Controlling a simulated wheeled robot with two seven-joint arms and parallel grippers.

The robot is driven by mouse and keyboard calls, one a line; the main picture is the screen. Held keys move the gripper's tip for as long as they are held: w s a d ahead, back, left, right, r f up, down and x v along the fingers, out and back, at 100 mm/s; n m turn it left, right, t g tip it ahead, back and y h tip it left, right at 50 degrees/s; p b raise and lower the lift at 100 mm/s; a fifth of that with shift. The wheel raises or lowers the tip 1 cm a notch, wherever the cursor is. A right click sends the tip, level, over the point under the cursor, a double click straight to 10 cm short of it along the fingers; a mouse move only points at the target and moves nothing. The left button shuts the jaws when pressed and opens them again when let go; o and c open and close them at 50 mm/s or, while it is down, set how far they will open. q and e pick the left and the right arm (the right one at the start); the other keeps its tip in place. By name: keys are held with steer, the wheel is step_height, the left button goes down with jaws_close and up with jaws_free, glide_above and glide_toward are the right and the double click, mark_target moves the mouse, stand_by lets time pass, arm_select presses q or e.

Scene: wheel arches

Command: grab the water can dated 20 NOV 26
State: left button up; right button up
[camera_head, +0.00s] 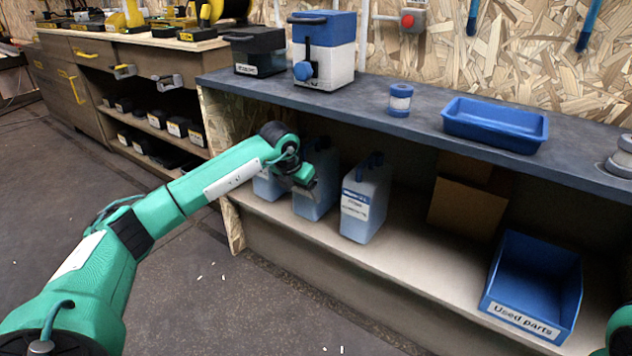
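Three light blue water cans stand upright on the lower shelf: a left can (267,187), a middle can (317,204) and a right can (368,207). The right can shows a white and blue label facing me. The dates on the cans are too small to read. My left gripper (303,187) is in front of the left and middle cans, near their upper parts. It overlaps the middle can in the picture; I cannot tell whether it touches. Its fingers are too small and dark to tell open from shut. Part of my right arm shows at the right edge; its gripper is out of view.
The grey worktop (350,108) overhangs the cans. It carries a blue and white container (325,55), a small blue-banded jar (400,99) and a blue tray (494,124). A cardboard box (466,205) and a blue "Used parts" bin (535,285) stand right of the cans.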

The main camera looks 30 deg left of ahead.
arm_select(q)
steer(key=c, duration=0.7)
steer(key=shift+r, duration=0.15)
